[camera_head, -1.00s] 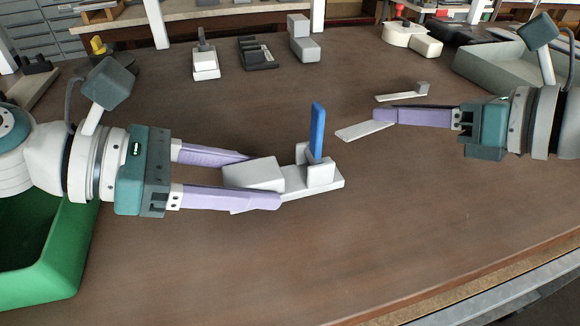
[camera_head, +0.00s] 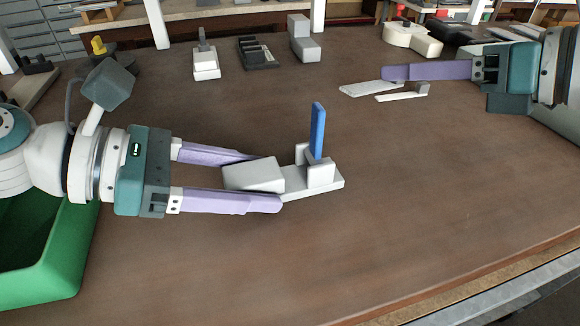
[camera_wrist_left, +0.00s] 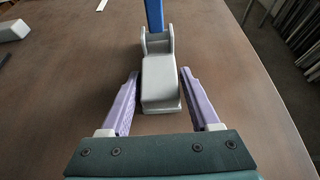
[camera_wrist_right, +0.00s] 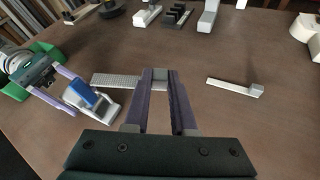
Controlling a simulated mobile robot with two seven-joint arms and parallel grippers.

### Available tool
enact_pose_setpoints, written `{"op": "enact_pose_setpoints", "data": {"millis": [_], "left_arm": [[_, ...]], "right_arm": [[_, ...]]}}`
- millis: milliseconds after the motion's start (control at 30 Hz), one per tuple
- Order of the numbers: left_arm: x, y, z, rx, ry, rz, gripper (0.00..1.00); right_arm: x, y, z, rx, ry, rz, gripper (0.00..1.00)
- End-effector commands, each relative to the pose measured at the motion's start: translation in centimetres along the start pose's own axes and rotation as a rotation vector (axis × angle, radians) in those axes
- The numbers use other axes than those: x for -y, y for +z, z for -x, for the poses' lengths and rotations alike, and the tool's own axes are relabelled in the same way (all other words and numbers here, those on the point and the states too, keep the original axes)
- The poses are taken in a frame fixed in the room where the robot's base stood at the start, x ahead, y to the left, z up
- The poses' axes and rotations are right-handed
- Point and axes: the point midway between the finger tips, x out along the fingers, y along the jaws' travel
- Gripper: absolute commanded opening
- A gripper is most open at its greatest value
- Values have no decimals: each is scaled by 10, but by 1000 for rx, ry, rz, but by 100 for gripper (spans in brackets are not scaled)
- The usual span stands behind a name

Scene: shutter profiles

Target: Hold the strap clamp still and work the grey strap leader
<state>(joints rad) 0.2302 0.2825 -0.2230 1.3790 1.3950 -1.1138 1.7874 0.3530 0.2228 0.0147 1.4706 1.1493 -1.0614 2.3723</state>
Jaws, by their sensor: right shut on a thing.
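The strap clamp (camera_head: 315,188), a pale grey body with an upright blue lever (camera_head: 318,130), rests on the table at centre. My left gripper (camera_head: 266,180) has its two fingers along either side of the clamp's block; the left wrist view shows the block (camera_wrist_left: 160,82) between them, with slim gaps, so it looks open. My right gripper (camera_head: 385,73) is shut on the grey strap leader (camera_head: 360,89), a flat strip sticking out to the left of its fingertips. In the right wrist view the leader (camera_wrist_right: 112,80) looks ribbed and points toward the clamp side.
A thin pale strip with a small end block (camera_head: 402,95) lies just in front of the right gripper. A green bin (camera_head: 45,265) is at the left. Grey blocks (camera_head: 305,48) and a black holder (camera_head: 258,53) stand at the back. The front right table is clear.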

Motion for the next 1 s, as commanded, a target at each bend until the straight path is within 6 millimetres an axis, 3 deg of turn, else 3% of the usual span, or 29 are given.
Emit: {"op": "enact_pose_setpoints", "data": {"millis": [233, 533, 1000], "left_arm": [[0, 0, 0, 0, 0, 0, 89], [0, 1, 4, 0, 1, 1, 89], [0, 2, 46, -2, 0, 2, 89]], "right_arm": [[0, 0, 0, 0, 0, 0, 0], [-1, 3, 1, 1, 0, 0, 0], [-7, 29, 12, 0, 0, 0, 0]]}}
